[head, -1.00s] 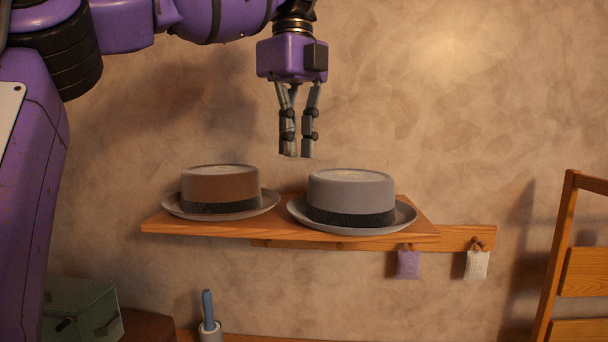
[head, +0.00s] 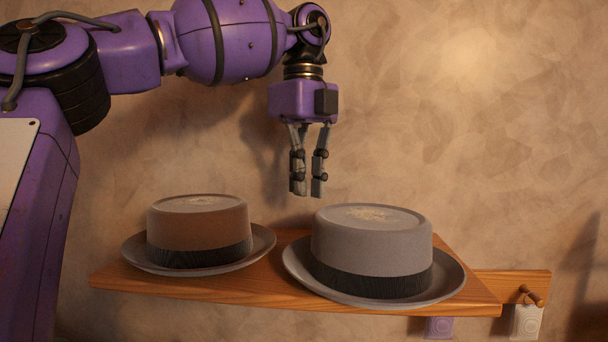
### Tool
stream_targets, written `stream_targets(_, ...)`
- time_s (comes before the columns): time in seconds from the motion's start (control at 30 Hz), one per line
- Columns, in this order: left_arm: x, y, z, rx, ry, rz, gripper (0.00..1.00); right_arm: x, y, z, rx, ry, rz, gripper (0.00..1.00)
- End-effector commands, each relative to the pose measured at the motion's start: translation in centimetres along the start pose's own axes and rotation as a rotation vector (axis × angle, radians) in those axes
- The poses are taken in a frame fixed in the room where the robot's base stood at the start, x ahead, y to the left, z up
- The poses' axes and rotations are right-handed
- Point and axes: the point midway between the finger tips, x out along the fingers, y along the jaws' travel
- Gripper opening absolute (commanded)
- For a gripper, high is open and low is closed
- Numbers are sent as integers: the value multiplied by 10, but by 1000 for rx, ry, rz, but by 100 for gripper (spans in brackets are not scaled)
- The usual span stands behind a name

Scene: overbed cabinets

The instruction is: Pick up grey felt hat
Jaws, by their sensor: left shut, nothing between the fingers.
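The grey felt hat (head: 372,243) sits upright on the right part of a wooden shelf (head: 262,285). It has a flat crown, a dark band and a wide grey brim. My left gripper (head: 307,193) points straight down, shut and empty. In the picture it is just above and left of the hat's crown, apart from it. The brim's far side is hidden behind the crown. My right gripper is not in view.
A similar hat with a brown crown (head: 198,231) and grey brim stands on the shelf to the left. A purple sachet (head: 438,327) and a white sachet (head: 527,320) hang below the shelf at the right. The wall behind is bare.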

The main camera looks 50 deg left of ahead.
Motion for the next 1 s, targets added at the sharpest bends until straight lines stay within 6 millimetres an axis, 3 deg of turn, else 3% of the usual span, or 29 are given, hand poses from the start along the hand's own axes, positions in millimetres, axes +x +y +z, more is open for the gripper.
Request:
stream_targets(0.2,40,1,0,3,4,0,0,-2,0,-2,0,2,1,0)
stream_targets(0.4,60,0,0,1,1,-1,0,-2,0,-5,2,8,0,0)
stream_targets(1.0,63,0,-7,1,-2,0,0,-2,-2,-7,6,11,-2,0)
